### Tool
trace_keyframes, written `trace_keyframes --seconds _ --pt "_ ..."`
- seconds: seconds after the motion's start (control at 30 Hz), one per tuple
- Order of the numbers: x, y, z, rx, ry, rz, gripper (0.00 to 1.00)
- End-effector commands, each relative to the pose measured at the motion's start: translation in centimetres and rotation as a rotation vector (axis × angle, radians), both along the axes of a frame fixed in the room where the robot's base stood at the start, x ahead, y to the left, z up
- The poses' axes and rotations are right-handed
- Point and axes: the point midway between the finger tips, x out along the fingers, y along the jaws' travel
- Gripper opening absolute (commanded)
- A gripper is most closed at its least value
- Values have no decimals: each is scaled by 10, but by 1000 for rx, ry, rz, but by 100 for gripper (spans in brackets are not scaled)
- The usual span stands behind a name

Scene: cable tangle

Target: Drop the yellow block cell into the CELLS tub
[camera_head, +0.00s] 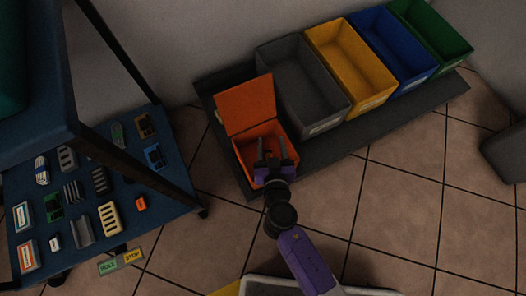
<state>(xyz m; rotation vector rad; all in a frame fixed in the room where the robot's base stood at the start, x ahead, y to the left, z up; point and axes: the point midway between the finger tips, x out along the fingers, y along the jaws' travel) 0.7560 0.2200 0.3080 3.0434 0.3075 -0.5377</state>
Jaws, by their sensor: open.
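My gripper (273,152) is open, its two fingers apart over the orange tub (243,165). Nothing shows between the fingers. The orange tub has its orange lid (246,104) raised at the back. My gripper and wrist cover part of its inside and front. No label reading CELLS can be made out on it. I cannot make out a yellow block cell in or beside the tub; the tub's floor is partly hidden.
Grey (335,105), yellow (378,98), blue (421,72) and green (458,50) bins stand right of the tub on a dark mat (322,150). A blue-topped stand (165,203) at left holds several small parts, including a pale yellow slotted piece (110,217).

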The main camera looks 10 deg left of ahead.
Motion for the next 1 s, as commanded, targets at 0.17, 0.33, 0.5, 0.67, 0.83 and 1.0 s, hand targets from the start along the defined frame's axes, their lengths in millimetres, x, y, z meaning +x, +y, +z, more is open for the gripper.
trace_keyframes --seconds 0.17,0.33,0.5,0.67,0.83,1.0 --pt "-29 -6 11 0 1 1 49" --pt "-50 -10 19 1 1 0 49" --pt "-59 -12 22 1 0 1 49" --pt "-59 -12 22 1 0 0 49" --pt "-59 -12 22 1 0 0 49" --pt "-59 -12 22 -2 0 1 49"
